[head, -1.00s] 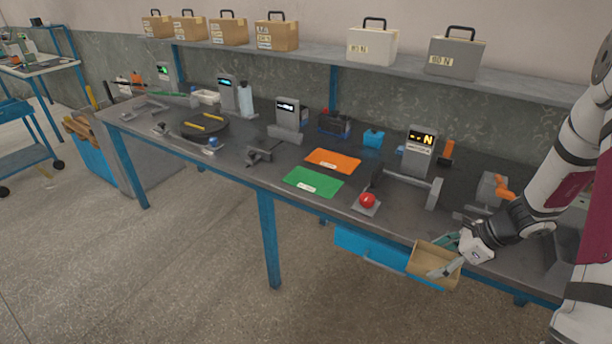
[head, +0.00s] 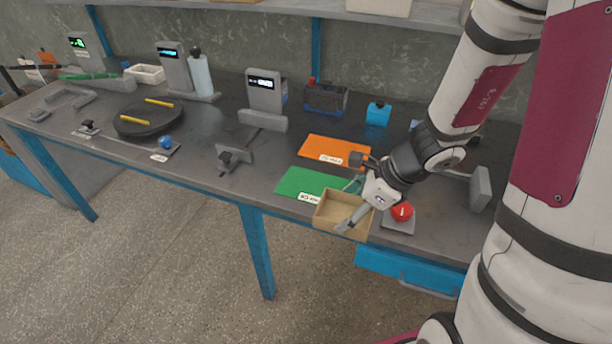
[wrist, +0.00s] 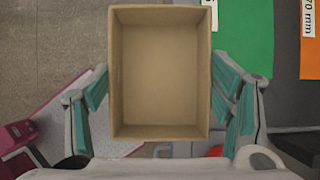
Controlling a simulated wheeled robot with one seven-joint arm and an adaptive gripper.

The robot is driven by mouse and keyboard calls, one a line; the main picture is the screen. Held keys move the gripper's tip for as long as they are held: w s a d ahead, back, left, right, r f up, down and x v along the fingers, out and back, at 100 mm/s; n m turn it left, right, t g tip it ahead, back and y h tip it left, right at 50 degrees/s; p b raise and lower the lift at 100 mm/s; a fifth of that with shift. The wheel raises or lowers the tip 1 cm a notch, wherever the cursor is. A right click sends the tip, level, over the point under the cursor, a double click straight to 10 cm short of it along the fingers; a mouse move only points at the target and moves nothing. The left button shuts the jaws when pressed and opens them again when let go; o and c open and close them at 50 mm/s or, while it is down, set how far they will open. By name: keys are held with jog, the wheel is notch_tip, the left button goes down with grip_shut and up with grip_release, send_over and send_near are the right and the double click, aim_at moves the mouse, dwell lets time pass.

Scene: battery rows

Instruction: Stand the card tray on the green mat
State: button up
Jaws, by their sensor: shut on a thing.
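The card tray (head: 338,222) is an open, empty tan cardboard box. My gripper (head: 354,206) is shut on it, one finger on each side. In the wrist view the tray (wrist: 160,72) sits between the teal finger pads of my gripper (wrist: 160,95), its open side facing the camera. The green mat (head: 304,182) lies flat near the bench's front edge, with a white label partly hidden behind the tray. In the wrist view the green mat (wrist: 245,40) is to the right of the tray. The tray is held at the bench's front edge, in front of the mat, with floor showing beyond its left side.
An orange mat (head: 333,149) lies just behind the green one. A red button (head: 402,211) on a grey plate is right of the tray. A small grey clamp (head: 235,156) stands left of the green mat. A blue drawer (head: 410,270) hangs below the bench.

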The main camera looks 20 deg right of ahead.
jog(key=w, duration=0.5)
jog(key=w+a+f+p, duration=0.1)
jog(key=w, duration=0.9)
jog(key=shift+w+a+f, duration=0.2)
jog(key=shift+w+f, duration=0.15)
jog(key=shift+f, duration=1.65)
jog(key=shift+f, duration=0.1)
jog(key=shift+f, duration=0.1)
jog(key=o, duration=1.1)
jog(key=shift+o, duration=0.2)
